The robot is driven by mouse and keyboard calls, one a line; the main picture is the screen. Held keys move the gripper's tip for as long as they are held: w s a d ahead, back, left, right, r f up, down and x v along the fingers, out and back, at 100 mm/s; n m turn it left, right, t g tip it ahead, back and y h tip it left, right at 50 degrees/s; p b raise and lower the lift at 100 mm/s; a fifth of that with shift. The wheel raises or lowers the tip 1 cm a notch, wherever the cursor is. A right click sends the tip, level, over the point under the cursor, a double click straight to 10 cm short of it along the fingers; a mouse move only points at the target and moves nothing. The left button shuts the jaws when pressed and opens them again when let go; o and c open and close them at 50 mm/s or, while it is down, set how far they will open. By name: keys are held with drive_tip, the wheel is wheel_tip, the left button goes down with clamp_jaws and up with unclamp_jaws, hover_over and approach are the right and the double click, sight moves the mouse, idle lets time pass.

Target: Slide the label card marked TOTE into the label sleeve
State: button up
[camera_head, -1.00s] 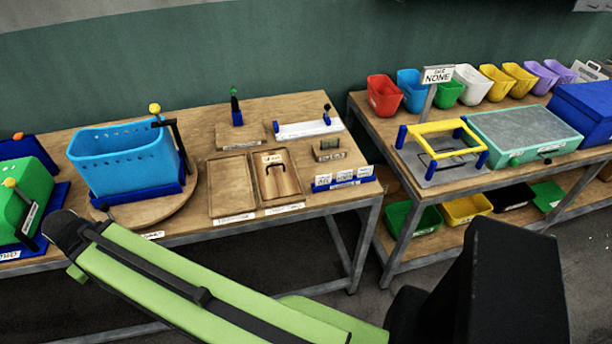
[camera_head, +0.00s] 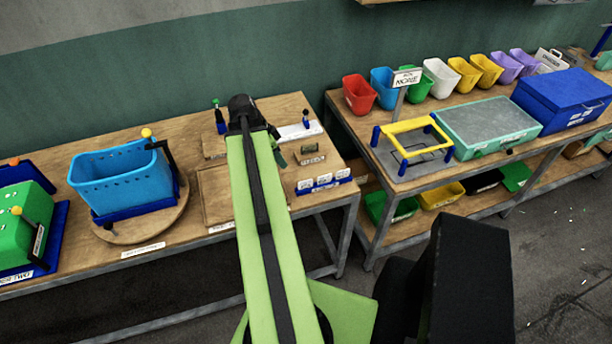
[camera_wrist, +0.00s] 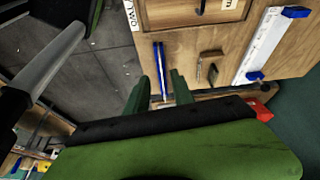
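A blue rack (camera_head: 334,189) near the front right corner of the left table holds several white label cards (camera_head: 324,181) standing upright. Their print is too small to read, so I cannot tell which is marked TOTE. The rack shows from above in the wrist view (camera_wrist: 163,56), its cards nearly edge-on. My gripper (camera_wrist: 158,84) is open and empty, and the rack lies beyond and between its two green fingers in that view. In the head view my gripper (camera_head: 279,152) hangs behind the rack, to its left. I cannot tell for certain which thing is the label sleeve.
A small block (camera_head: 311,159) lies behind the rack, and a white plate with blue posts (camera_head: 300,131) behind that. My arm hides much of the wooden trays (camera_head: 215,198). A blue basket (camera_head: 120,178) stands left. The right table holds a yellow frame (camera_head: 415,125).

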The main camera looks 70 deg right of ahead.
drive_tip(key=s+d+m, duration=0.1)
drive_tip(key=s, duration=0.2)
drive_tip(key=b, duration=1.2)
approach(306, 181)
drive_tip(key=x, duration=0.5)
drive_tip(key=shift+a+f, duration=0.15)
drive_tip(key=shift+s+p, duration=0.15)
drive_tip(key=shift+p, duration=0.15)
drive_tip(key=b+x, duration=0.4)
drive_tip(key=shift+w+d+f+b, duration=0.2)
drive_tip(key=shift+w+f+b, duration=0.05)
drive_tip(key=shift+f+b, duration=0.15)
drive_tip(key=shift+s+d+f, duration=0.1)
drive_tip(key=shift+f, duration=0.15)
drive_tip(key=shift+r, duration=0.2)
clamp_jaws()
